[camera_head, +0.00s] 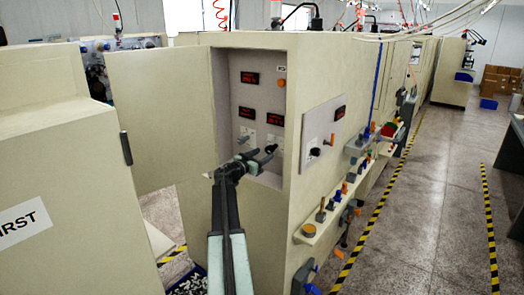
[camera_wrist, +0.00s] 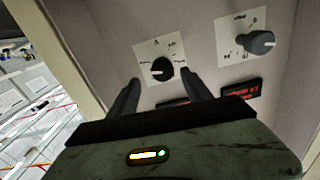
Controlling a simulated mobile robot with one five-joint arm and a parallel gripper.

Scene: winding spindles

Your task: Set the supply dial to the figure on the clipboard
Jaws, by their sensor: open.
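My gripper (camera_head: 260,156) is inside the open cabinet, in front of its inner panel. In the wrist view my gripper (camera_wrist: 159,77) is open, with its fingers apart. A black dial (camera_wrist: 162,69) on a white plate shows between and beyond the fingertips; I cannot tell whether they touch it. A grey knob (camera_wrist: 260,42) on a second white plate is to the right, clear of the fingers. The grey knob also shows in the head view (camera_head: 243,139); the black dial there is partly hidden by my gripper. Which is the supply dial is unreadable. No clipboard is identifiable.
Red displays (camera_head: 249,78) and an orange button (camera_head: 281,83) are on the inner panel. The cabinet door (camera_head: 150,115) stands open at left. The outer side carries another dial (camera_head: 314,152) and a shelf of tools (camera_head: 322,217). The aisle floor (camera_head: 430,190) at right is clear.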

